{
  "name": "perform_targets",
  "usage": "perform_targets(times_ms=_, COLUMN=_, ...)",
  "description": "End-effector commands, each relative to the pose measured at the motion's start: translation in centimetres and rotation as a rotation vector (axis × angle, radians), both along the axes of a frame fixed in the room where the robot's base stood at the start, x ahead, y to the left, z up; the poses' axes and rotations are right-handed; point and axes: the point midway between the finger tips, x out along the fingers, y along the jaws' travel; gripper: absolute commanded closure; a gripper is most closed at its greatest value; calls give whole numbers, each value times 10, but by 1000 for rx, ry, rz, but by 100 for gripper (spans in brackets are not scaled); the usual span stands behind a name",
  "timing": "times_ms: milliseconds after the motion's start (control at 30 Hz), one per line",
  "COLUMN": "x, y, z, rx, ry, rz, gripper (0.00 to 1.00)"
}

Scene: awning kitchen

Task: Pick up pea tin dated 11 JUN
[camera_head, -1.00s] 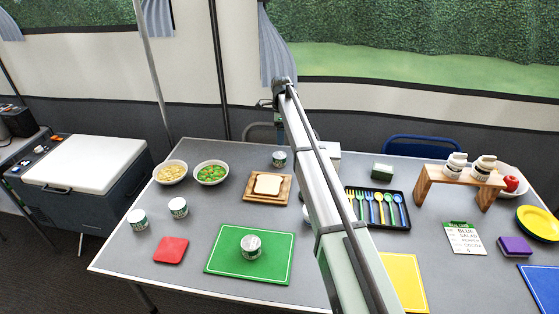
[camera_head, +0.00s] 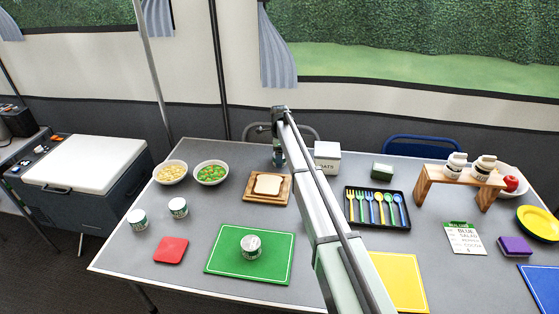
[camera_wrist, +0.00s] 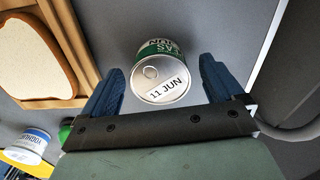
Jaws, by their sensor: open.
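The pea tin dated 11 JUN (camera_wrist: 163,82) stands on the grey table in the wrist view. Its silver lid has a ring pull and the date, and its side is green and white. My gripper (camera_wrist: 160,66) is open above it, with blue fingers on the left and right of the tin and visible gaps to both. In the head view my gripper (camera_head: 278,150) is at the back of the table and largely hides this tin. Similar tins stand at left (camera_head: 138,219) and (camera_head: 178,207), and one on the green board (camera_head: 251,247); their dates are unreadable.
Bread on a wooden board (camera_head: 282,195) lies close in front of the tin. Two bowls (camera_head: 211,172) stand to its left and a white oats box (camera_head: 327,158) to its right. A yoghurt pot (camera_wrist: 34,139) shows in the wrist view. A cutlery tray (camera_head: 405,220) lies further right.

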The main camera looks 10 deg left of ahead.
Motion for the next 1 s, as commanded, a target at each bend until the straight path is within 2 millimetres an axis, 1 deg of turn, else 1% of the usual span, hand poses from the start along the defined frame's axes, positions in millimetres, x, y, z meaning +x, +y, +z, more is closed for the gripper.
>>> perform_targets(times_ms=33, x=0, y=0, z=-6, rx=0, ry=0, rz=0, gripper=6)
perform_targets(times_ms=100, x=0, y=0, z=-10, rx=0, ry=0, rz=0, gripper=6)
perform_targets(times_ms=333, x=0, y=0, z=-11, rx=0, ry=-1, rz=0, gripper=7)
perform_targets(times_ms=1000, x=0, y=0, z=-10, rx=0, ry=0, rz=0, gripper=70)
